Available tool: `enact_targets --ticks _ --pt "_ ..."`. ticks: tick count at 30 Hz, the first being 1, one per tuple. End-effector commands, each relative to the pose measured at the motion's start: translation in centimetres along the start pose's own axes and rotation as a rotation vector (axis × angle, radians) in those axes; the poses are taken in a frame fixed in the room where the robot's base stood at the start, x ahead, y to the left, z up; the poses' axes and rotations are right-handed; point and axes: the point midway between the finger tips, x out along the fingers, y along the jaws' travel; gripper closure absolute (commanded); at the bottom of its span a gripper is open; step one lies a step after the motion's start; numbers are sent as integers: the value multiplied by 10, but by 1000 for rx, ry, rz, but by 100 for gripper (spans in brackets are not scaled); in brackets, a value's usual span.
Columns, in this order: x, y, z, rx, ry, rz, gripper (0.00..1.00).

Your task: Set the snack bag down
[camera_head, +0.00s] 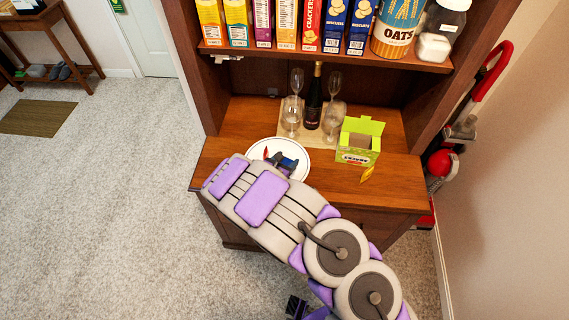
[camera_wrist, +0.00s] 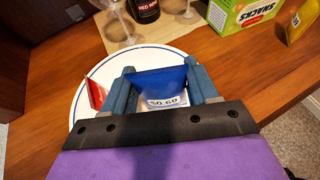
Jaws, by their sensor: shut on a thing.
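My gripper (camera_wrist: 160,70) is shut on a blue snack bag (camera_wrist: 158,84) with a price label reading $0.60. The bag is between the two fingers, over a white plate (camera_wrist: 112,68) with a blue rim line. I cannot tell whether the bag touches the plate. In the head view my gripper (camera_head: 284,160) is over the plate (camera_head: 262,146), and my arm covers its near part. A red snack bag (camera_wrist: 95,93) is on the plate, left of my fingers in the wrist view.
A green open snacks box (camera_head: 357,143) stands on the wooden counter (camera_head: 400,185) to the right, with a yellow bag (camera_head: 367,174) in front. Glasses (camera_head: 291,117) and a dark wine bottle (camera_head: 313,98) stand behind the plate. A shelf (camera_head: 330,55) with cereal boxes overhangs the back.

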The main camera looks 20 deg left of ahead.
Motion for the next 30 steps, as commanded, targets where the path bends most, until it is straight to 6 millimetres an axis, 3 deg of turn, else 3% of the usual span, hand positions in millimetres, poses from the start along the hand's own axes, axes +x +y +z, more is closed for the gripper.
enact_targets --ticks 9,15,22,23,30 --pt "18 11 4 1 0 -1 70" --pt "28 12 -27 -5 4 0 70" --pt "30 11 -28 -1 1 0 70" --pt "30 11 -28 -1 1 0 40" --pt "29 10 -27 0 0 1 17"
